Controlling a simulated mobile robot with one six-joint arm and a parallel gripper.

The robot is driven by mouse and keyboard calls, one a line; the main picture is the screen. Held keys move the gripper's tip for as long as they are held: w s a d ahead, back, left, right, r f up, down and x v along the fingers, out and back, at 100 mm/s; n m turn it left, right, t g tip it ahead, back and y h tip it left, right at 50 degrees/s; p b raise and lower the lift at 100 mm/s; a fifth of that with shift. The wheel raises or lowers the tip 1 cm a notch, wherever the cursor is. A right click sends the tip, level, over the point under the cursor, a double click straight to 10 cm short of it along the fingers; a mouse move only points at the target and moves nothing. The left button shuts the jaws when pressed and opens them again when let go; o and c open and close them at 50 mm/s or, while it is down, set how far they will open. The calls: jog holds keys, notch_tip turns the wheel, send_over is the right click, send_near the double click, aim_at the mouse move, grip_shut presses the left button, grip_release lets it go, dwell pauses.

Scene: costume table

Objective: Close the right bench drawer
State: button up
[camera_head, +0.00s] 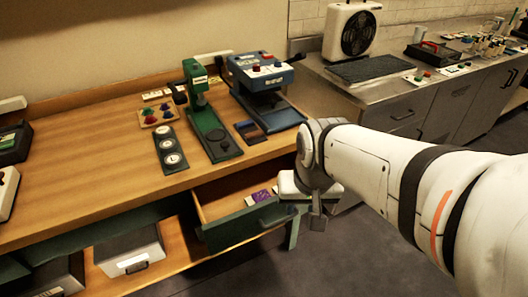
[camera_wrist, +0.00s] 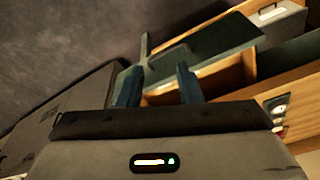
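The right bench drawer (camera_head: 228,228) stands pulled out below the bench top in the head view. It has a dark green front and wooden sides, with a purple item (camera_head: 261,195) inside. Its green front also shows in the wrist view (camera_wrist: 215,50), just beyond my fingertips. My gripper (camera_head: 312,212) is at the right end of the drawer front in the head view, hiding part of that end. In the wrist view my gripper (camera_wrist: 159,78) has its two blue fingers apart with nothing clearly held. I cannot tell whether it touches the drawer.
The wooden bench top (camera_head: 90,150) carries a green press (camera_head: 210,125), a blue machine (camera_head: 265,85) and a plate of dials (camera_head: 170,150). Grey bins (camera_head: 130,252) sit on the lower shelf. A metal counter (camera_head: 385,90) stands at right. Floor in front is clear.

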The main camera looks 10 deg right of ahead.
aim_at(281, 220)
jog(key=w+f+m+b, duration=0.1)
jog(key=w+f+m, duration=0.3)
jog(key=f, duration=0.3)
jog(key=w+f+m+b, duration=0.2)
jog(key=w+f+m, duration=0.2)
jog(key=f, duration=0.3)
jog(key=w+f+m+b, duration=0.1)
jog(key=w+f+m, duration=0.3)
jog(key=f, duration=0.3)
jog(key=shift+w+a+f+m+y+b, duration=0.1)
jog(key=shift+w+a+m+y+b, duration=0.1)
jog(key=shift+m+y+b, duration=0.15)
grip_shut()
